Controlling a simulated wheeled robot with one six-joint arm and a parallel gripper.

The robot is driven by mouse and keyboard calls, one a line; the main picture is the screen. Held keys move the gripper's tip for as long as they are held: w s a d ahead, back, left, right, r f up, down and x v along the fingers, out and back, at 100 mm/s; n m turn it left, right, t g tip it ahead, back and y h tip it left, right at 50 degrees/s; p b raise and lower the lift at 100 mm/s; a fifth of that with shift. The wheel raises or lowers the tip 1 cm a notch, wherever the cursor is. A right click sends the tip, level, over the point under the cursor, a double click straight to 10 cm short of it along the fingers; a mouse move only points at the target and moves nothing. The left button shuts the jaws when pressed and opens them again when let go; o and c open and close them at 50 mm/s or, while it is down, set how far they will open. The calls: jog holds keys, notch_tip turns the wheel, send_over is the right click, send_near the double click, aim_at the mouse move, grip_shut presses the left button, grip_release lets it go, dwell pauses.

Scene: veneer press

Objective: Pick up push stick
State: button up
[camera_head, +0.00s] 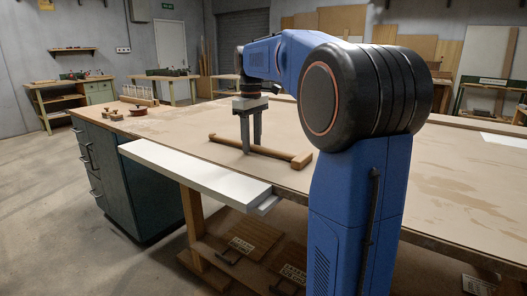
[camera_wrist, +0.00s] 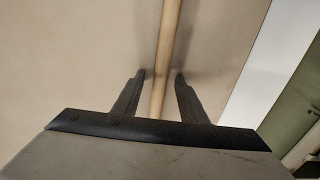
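The push stick (camera_head: 280,153) is a long, light-wood bar lying on the tabletop, with a thicker block at its right end. My gripper (camera_head: 251,148) points straight down over its middle, fingers low near the table. In the wrist view, the push stick (camera_wrist: 168,45) runs between the two dark fingers of my gripper (camera_wrist: 161,76), with a visible gap on each side. My gripper is open and holds nothing. The part of the stick behind the fingers is hidden in the head view.
The large brown worktable (camera_head: 440,185) is mostly clear. A white board (camera_head: 190,170) lies along its front edge. Other benches stand at the back.

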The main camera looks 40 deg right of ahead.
grip_shut()
